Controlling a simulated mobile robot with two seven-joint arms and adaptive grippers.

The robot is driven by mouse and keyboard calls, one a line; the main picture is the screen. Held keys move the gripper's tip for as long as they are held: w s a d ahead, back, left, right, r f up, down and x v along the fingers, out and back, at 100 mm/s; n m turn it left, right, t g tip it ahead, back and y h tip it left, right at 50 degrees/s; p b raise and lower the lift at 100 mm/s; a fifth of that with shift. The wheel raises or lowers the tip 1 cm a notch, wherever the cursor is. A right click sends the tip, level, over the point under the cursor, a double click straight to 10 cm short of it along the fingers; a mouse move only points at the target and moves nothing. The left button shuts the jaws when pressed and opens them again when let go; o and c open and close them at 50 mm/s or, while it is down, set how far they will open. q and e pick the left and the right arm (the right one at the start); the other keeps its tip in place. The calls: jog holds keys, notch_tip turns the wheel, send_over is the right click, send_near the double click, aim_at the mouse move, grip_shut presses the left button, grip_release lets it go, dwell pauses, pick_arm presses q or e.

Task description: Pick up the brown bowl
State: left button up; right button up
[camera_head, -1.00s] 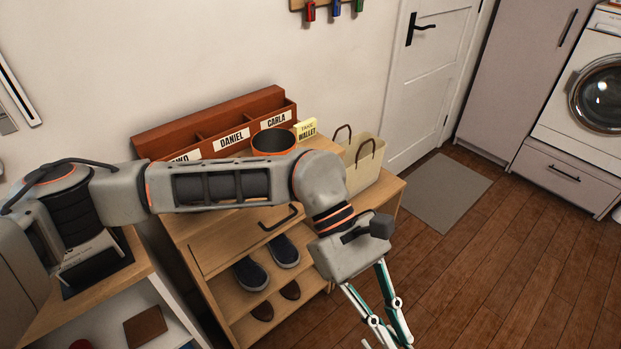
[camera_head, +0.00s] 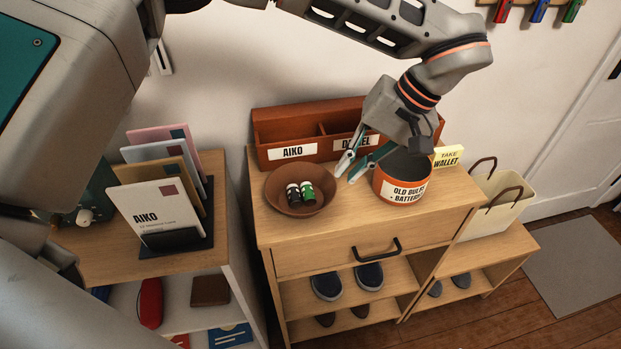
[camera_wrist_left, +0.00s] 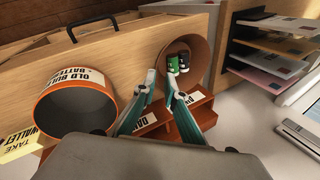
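The brown bowl (camera_head: 279,184) stands upright on the top left of the wooden cabinet. Two small green and dark cylinders, likely batteries, lie in it. My left gripper (camera_head: 347,173) is open and empty, pointing down to the right of the bowl and apart from it, near the round orange-rimmed tin. The left wrist view shows the bowl (camera_wrist_left: 199,48) just beyond the fingertips (camera_wrist_left: 158,73), with nothing between the fingers. My right gripper is not in view.
The tin labelled for old bulbs and batteries (camera_head: 402,190) stands close beside my left gripper. A red-brown name organizer (camera_head: 285,130) stands behind the bowl. A letter rack (camera_head: 178,245) is on the left shelf. A beige bag (camera_head: 495,205) is at right.

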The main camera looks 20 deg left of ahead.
aim_at(333, 190)
pick_arm(q)
jog(key=x, duration=0.3)
jog(key=shift+s, duration=0.2)
jog(key=shift+a+f, duration=0.1)
jog(key=shift+f, duration=0.2)
jog(key=x, duration=0.3)
jog(key=shift+f+b, duration=0.3)
jog(key=shift+b, duration=0.05)
jog(key=shift+a+f, duration=0.15)
jog(key=shift+f, duration=0.05)
grip_shut()
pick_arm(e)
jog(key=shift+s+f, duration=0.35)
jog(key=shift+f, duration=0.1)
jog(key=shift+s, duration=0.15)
